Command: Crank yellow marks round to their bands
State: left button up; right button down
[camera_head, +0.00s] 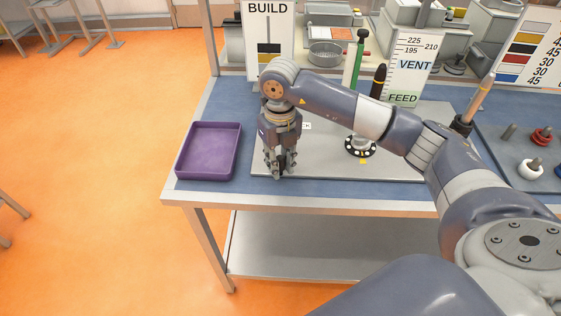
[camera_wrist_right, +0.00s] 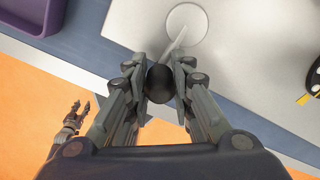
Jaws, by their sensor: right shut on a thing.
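My right gripper (camera_head: 280,170) is low over the front left of the pale base plate (camera_head: 315,170). In the right wrist view the gripper (camera_wrist_right: 165,82) is shut on a black ball knob (camera_wrist_right: 160,86). A thin grey crank arm (camera_wrist_right: 178,40) runs from the knob to a pale round disc (camera_wrist_right: 187,20). A second dial, black with white dots (camera_head: 360,147), stands to the right with a yellow mark (camera_head: 362,161) at its front edge. It is partly cut off in the wrist view (camera_wrist_right: 315,75). My left gripper (camera_wrist_right: 76,113) shows small over the floor, its fingers apart.
A purple tray (camera_head: 181,165) lies left of the plate. BUILD (camera_head: 268,10) and VENT/FEED (camera_head: 415,62) boards stand behind, with a green column (camera_head: 357,62) and a dark column (camera_head: 379,78) between them. Pegs with rings (camera_head: 541,135) are at right. My right arm crosses above the plate.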

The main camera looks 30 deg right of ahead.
jog(key=c, duration=1.4)
grip_release()
jog(key=shift+o, duration=0.2)
jog(key=shift+r, duration=0.1)
notch_tip(320, 180, up, 12)
jog(key=shift+f, duration=0.1)
